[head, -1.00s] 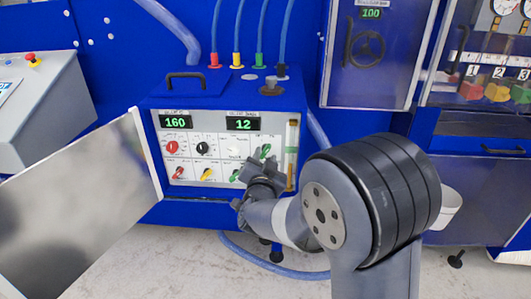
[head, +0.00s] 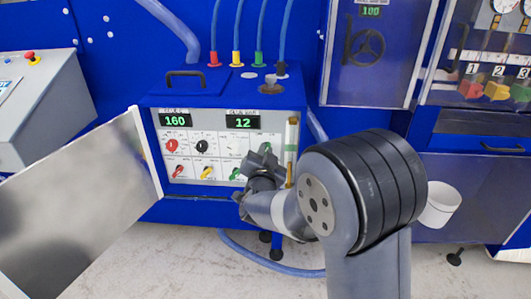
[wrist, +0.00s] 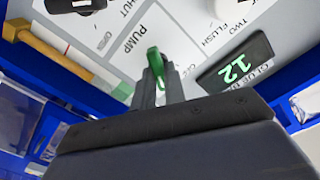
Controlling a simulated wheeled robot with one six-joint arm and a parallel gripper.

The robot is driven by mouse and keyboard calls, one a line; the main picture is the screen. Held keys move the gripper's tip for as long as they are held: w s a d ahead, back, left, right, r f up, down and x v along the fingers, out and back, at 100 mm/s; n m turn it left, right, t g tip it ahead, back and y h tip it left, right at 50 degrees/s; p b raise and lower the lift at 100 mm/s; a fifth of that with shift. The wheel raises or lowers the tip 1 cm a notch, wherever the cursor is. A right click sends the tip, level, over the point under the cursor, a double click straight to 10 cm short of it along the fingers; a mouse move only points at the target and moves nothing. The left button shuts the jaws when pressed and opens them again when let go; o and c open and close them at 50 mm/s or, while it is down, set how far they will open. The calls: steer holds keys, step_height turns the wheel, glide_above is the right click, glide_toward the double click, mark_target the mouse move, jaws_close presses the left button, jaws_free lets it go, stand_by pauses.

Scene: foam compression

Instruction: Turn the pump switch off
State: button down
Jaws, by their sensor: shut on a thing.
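The pump switch is a small green lever (wrist: 154,62) beside the printed PUMP label (wrist: 131,41) in the wrist view. My gripper (wrist: 157,86) is shut on this lever, with a finger on either side and the lever's tip showing above. In the head view my gripper (head: 264,160) is at the upper right of the control panel (head: 217,146), below the display reading 12 (head: 242,122).
A second green lever (head: 235,173), yellow lever (head: 207,172) and red lever (head: 178,171) sit low on the panel. An open metal door (head: 85,205) juts out at left.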

steer(key=shift+n, duration=0.4)
steer(key=n+p, duration=0.1)
steer(key=n, duration=0.2)
steer(key=n+p, duration=0.1)
steer(key=n, duration=0.3)
steer(key=n+p, duration=0.1)
steer(key=n, duration=0.3)
steer(key=shift+a, duration=0.25)
stand_by(0.5)
steer(key=c, duration=1.5)
jaws_free()
steer(key=shift+o, duration=0.2)
steer(key=s+b, duration=0.1)
steer(key=s, duration=0.9)
steer(key=shift+s+a, duration=0.2)
steer(key=shift+s, duration=0.15)
steer(key=shift+w, duration=0.1)
